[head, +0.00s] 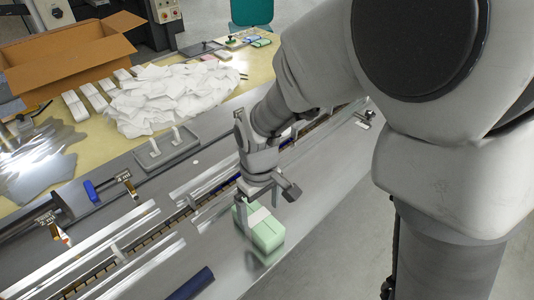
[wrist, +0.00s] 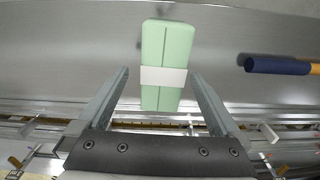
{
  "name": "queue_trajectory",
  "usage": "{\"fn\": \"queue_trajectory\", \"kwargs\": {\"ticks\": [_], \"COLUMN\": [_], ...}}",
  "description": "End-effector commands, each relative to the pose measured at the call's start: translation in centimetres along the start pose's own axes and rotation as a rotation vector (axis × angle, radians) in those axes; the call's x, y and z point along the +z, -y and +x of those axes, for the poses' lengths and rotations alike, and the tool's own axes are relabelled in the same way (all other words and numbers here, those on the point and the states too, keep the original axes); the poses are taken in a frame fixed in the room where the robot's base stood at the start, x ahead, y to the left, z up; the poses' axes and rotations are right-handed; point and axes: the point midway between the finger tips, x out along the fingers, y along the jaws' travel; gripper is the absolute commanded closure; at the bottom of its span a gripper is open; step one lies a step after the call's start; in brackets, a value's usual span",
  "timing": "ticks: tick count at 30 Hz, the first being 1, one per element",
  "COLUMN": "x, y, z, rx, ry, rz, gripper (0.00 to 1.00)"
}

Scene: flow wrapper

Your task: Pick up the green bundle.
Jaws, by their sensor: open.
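The green bundle (head: 263,234) is a pale green block with a white band around its middle. It lies on the grey metal surface beside the conveyor channel. In the wrist view the bundle (wrist: 166,48) stands end-on to my gripper, its lower end between the fingertips. My gripper (wrist: 163,72) is open, with one finger on each side of the bundle and visible gaps to both sides. In the head view my gripper (head: 266,212) is just over the bundle and hides a little of it. I cannot tell the height of the fingers above the surface.
A dark blue handle (wrist: 278,65) lies to the right of the bundle in the wrist view; it shows also in the head view (head: 191,284). The conveyor channel (head: 180,215) with rails runs alongside. A pile of white sheets (head: 165,95) and a cardboard box (head: 70,55) are farther back.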

Motion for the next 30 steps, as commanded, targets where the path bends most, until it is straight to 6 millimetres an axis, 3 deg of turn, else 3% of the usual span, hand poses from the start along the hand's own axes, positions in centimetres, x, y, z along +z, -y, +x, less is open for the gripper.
{"fn": "queue_trajectory", "kwargs": {"ticks": [9, 19, 30], "x": [-0.1, -0.1, -0.1], "y": [0.5, 0.5, 0.5], "z": [4.5, 5.0, 5.0], "rx": [-0.001, 0.000, 0.000], "ry": [0.004, 0.001, 0.001], "rz": [0.001, 0.000, 0.000], "gripper": [0.00, 0.00, 0.67]}}
